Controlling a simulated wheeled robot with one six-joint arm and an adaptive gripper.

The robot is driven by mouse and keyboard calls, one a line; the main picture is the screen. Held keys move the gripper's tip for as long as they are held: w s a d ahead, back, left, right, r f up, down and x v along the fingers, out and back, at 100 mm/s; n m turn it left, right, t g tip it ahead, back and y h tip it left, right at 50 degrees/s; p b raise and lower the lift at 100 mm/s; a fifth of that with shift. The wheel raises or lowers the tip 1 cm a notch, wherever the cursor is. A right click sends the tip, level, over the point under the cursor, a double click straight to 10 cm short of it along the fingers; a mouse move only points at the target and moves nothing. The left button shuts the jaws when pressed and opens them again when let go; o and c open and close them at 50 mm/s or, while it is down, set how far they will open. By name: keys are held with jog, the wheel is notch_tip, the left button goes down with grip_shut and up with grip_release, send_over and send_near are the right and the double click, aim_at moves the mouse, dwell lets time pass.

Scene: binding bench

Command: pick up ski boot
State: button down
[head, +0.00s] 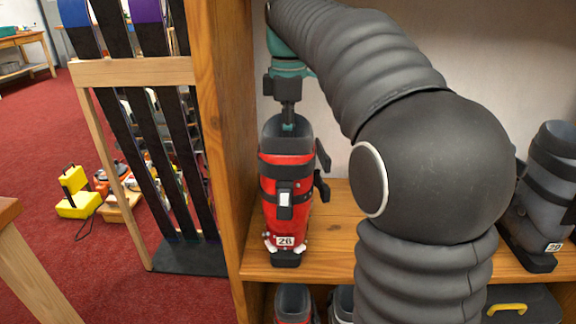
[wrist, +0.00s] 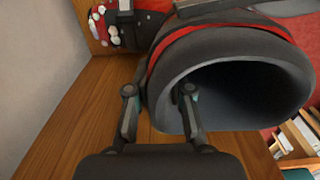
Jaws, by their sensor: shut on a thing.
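The red and black ski boot (head: 287,185), with a white tag reading 26, is upright at the left end of the wooden shelf (head: 325,258). My gripper (head: 288,112) is above it, at the top of its cuff. In the wrist view my gripper (wrist: 158,93) has one finger inside the dark boot opening and one outside, shut on the cuff wall of the boot (wrist: 218,32). The boot's sole appears to rest on the shelf; I cannot tell whether it is slightly lifted.
A grey boot (head: 552,190) stands at the right of the same shelf. More boots (head: 293,303) are on the shelf below. The wooden side panel (head: 222,130) is close on the left, with a ski rack (head: 135,72) beyond it. My arm hides the shelf's middle.

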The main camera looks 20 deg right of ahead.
notch_tip(320, 180, up, 7)
jog(key=shift+d+f+p, duration=0.1)
jog(key=shift+d+p, duration=0.05)
jog(key=shift+p, duration=0.65)
jog(key=shift+s, duration=0.2)
jog(key=s+d+r, duration=0.1)
jog(key=s+d, duration=0.4)
jog(key=s, duration=0.3)
jog(key=s+d+r, duration=0.1)
jog(key=s+d, duration=0.4)
jog(key=s, duration=0.3)
jog(key=shift+s+d+r, duration=0.15)
jog(key=shift+d+r, duration=0.1)
jog(key=shift+r, duration=0.15)
